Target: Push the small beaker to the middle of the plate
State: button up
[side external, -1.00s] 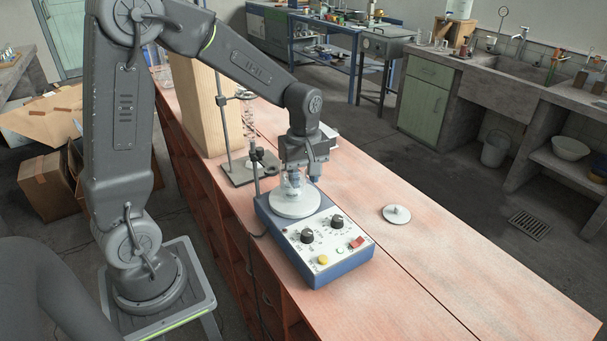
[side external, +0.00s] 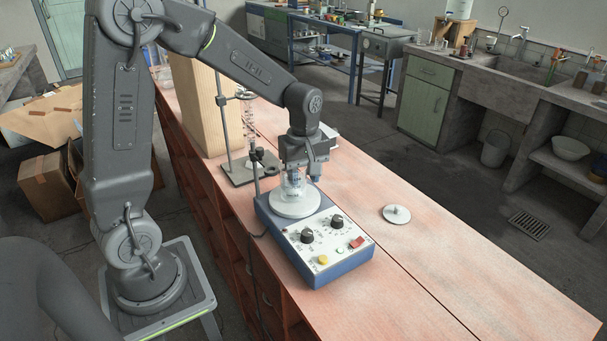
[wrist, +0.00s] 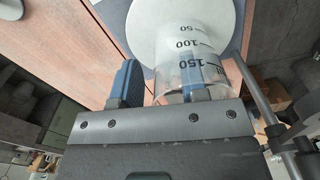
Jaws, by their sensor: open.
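The small beaker (wrist: 178,62) is clear glass with dark volume marks. It stands upright on the round white plate (wrist: 228,17) of the blue-sided hotplate, and it also shows in the side view (side external: 285,187). From the side it sits toward the back of the plate (side external: 296,212). My gripper (wrist: 160,82) is open and points down at the beaker. One blue fingertip is left of the beaker in the wrist view. The other shows through the glass; I cannot tell whether it is inside or behind it. In the side view my gripper (side external: 304,177) partly hides the beaker.
The hotplate's control panel (side external: 323,240) has knobs, a yellow button and a red switch. A white disc with a small peg (side external: 396,214) lies on the bench to the right. A retort stand (side external: 240,172) with glassware and a wooden block (side external: 196,110) stand behind. The front-right bench is clear.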

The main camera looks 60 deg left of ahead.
notch_tip(320, 180, up, 14)
dwell(0.6)
jog(key=shift+w+f, duration=0.1)
jog(key=o, duration=0.3)
jog(key=shift+n, duration=0.5)
jog(key=o, duration=0.3)
jog(key=shift+s+n, duration=0.6)
jog(key=shift+n, duration=0.6)
jog(key=shift+o, duration=0.3)
jog(key=n, duration=0.1)
jog(key=s+n, duration=0.1)
jog(key=n, duration=0.1)
notch_tip(320, 180, down, 14)
jog(key=shift+r, duration=0.1)
